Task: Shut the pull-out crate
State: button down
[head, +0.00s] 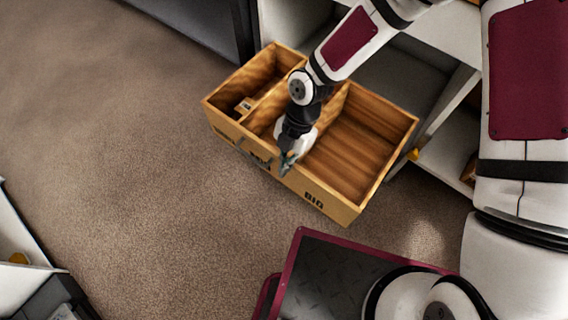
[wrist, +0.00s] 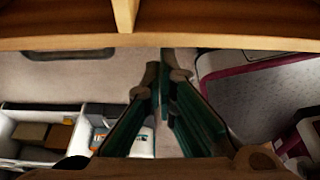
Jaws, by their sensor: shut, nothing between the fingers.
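The pull-out crate (head: 335,200) is an open wooden box standing out from a white shelf unit. Dividers split it into compartments, and its front carries dark labels, one reading "BIG". A dark handle (head: 254,153) is on the front, left of my gripper. My gripper (head: 287,165) is shut and empty, pointing down at the middle of the front wall and hiding part of a label. In the wrist view the closed fingers (wrist: 166,62) lie close to the crate's front wall (wrist: 210,42). I cannot tell whether they touch it. The handle also shows there (wrist: 68,54).
A small box (head: 244,105) lies in the left compartment; the right one looks empty. The shelf unit (head: 447,105) stands behind the crate. A dark, maroon-rimmed platform (head: 330,275) is near the front. Another white unit (head: 18,240) is at lower left. Carpet left of the crate is clear.

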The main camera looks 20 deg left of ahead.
jog(key=w+d+p, duration=0.1)
jog(key=w+d, duration=0.2)
jog(key=w, duration=0.6)
jog(key=w+d+p, duration=0.2)
jog(key=w+d, duration=0.1)
jog(key=w, duration=0.5)
jog(key=shift+w+d, duration=0.25)
jog(key=shift+w, duration=0.1)
